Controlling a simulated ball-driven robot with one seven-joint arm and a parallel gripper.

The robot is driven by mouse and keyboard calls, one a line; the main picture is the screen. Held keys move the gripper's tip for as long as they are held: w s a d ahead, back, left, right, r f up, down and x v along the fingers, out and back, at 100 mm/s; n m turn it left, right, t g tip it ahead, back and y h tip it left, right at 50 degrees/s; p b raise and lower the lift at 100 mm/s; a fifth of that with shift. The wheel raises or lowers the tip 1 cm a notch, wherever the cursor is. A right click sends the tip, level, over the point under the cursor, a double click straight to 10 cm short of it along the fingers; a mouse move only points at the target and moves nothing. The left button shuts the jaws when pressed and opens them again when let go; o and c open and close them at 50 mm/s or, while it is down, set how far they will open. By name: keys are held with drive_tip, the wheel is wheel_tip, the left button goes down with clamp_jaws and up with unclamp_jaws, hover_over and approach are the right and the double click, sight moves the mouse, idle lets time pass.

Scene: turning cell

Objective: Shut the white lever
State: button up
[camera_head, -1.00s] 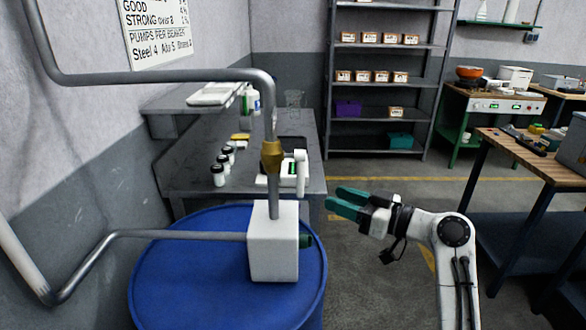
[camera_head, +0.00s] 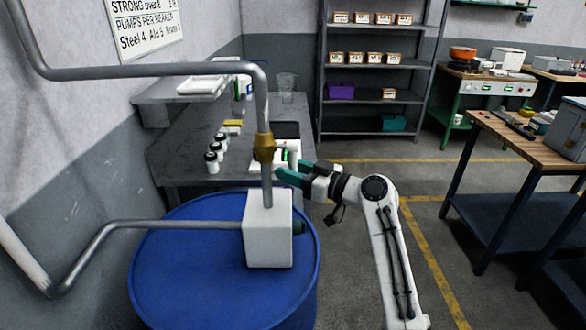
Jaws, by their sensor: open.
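The white lever (camera_head: 293,149) is beside the brass valve body (camera_head: 264,146) on the upright grey pipe, on its right side. Its upper part shows as a short upright bar; its lower end is hidden by my fingers. My gripper (camera_head: 287,172) has green fingers and reaches in from the right, just right of the pipe below the brass body. The jaws are open. I cannot tell whether a finger touches the lever.
A white block (camera_head: 268,229) carries the pipe on a blue drum (camera_head: 195,268). A side pipe (camera_head: 165,226) runs left to the wall. Behind stands a grey bench (camera_head: 190,153) with several black-capped bottles. Open floor lies to the right, before a wooden-topped workbench (camera_head: 520,138).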

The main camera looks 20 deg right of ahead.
clamp_jaws()
idle(0.3)
idle(0.3)
